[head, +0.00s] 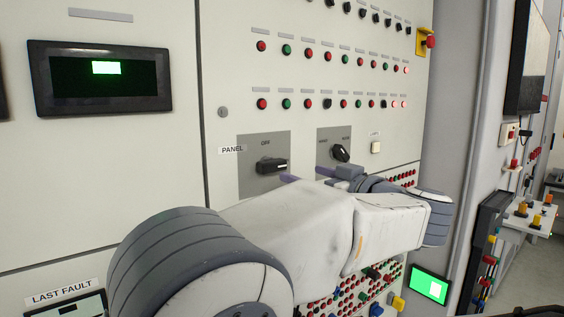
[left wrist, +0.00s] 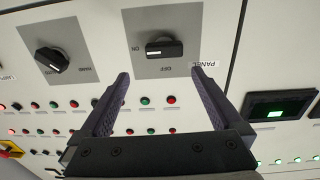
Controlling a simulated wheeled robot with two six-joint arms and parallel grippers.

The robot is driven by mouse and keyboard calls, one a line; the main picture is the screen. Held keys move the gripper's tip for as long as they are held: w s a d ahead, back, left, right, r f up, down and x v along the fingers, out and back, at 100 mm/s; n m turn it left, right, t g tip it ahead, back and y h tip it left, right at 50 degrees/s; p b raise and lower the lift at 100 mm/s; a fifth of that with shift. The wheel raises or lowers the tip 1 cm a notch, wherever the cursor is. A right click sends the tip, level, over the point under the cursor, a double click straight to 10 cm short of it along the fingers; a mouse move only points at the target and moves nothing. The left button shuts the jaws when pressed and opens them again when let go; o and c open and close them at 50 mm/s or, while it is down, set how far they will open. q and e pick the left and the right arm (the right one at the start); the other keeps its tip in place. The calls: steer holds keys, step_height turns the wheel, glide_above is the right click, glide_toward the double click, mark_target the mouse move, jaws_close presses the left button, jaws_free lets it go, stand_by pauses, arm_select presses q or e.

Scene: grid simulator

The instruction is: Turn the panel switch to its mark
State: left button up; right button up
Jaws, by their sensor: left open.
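The panel switch (head: 271,166) is a black bar knob on a grey plate beside the PANEL label, with OFF printed above it. In the left wrist view the picture is upside down; the switch (left wrist: 164,48) lies level there, ON is printed at its left and OFF below. A pale line shows near the knob's ON end. My left gripper (head: 307,174) is just right of and below the switch in the head view. In the left wrist view the gripper (left wrist: 161,71) is open and empty, its fingertips either side of the knob's line but apart from it. My right gripper is out of view.
A second black rotary switch (head: 341,153) on its own grey plate is close to the right. Rows of red and green lamps (head: 308,104) run above. A dark display (head: 100,77) is at the left, and a red emergency button (head: 430,41) at upper right.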

mark_target(276, 166)
arm_select(q)
steer(key=p+x, duration=0.1)
steer(key=x, duration=0.4)
steer(key=p+x, duration=0.1)
steer(key=x, duration=0.4)
steer(key=shift+a+f+p, duration=0.1)
steer(key=shift+a+p, duration=0.2)
steer(key=shift+a, duration=0.1)
steer(key=shift+s, duration=0.1)
steer(key=c, duration=1.1)
